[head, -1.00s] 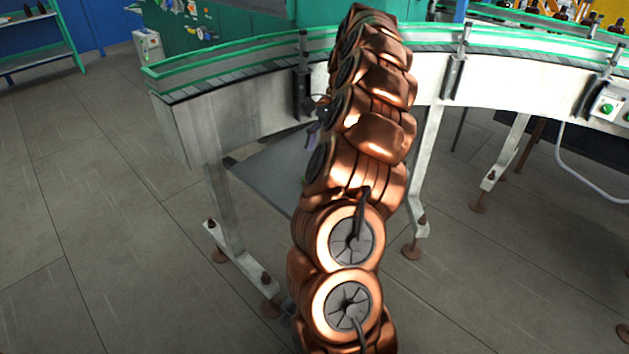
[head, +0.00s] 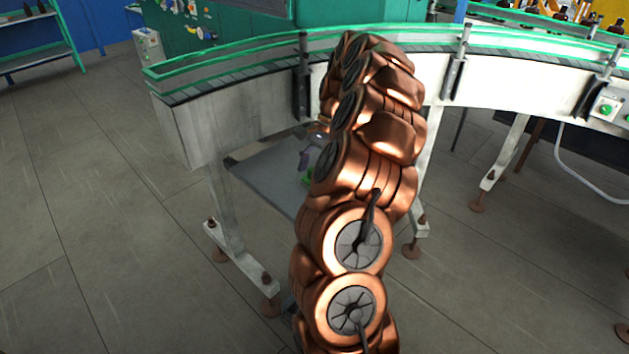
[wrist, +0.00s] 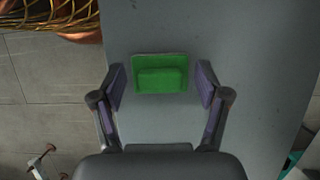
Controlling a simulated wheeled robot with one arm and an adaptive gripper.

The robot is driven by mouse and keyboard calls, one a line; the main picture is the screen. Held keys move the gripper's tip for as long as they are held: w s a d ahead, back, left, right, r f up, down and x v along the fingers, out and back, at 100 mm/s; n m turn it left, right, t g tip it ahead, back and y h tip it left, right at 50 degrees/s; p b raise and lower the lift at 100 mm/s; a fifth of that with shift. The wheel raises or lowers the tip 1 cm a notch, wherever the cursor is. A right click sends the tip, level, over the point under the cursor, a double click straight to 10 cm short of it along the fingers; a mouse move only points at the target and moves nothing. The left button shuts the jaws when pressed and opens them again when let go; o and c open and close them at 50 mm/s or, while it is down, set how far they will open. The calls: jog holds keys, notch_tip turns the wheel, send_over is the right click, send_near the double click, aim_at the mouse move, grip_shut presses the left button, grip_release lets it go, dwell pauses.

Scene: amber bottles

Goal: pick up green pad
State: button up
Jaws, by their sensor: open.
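The green pad (wrist: 161,77) lies on a flat grey surface (wrist: 240,30) in the wrist view, a raised block on a thin flat base. My gripper (wrist: 160,84) is open, with one purple-padded finger on each side of the pad. A gap shows between each finger and the pad. In the head view, a small bit of the green pad (head: 307,177) shows beside my copper arm, above the grey shelf (head: 262,178). One finger of my gripper (head: 304,161) shows there; the rest is hidden behind the arm.
A curved conveyor (head: 240,100) with green rails runs above and behind the shelf. Its legs (head: 228,205) stand around the shelf. A green and blue rack (head: 40,45) stands at the far left. The floor at left is clear.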

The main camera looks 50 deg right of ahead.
jog(key=shift+c, duration=0.4)
jog(key=c, duration=1.2)
jog(key=shift+o, duration=0.2)
jog(key=shift+s+r, duration=0.1)
jog(key=shift+r, duration=1.7)
jog(key=s+r+b, duration=0.1)
jog(key=s+b, duration=0.1)
jog(key=s, duration=1.4)
jog(key=shift+d+r, duration=0.15)
jog(key=shift+r, duration=0.1)
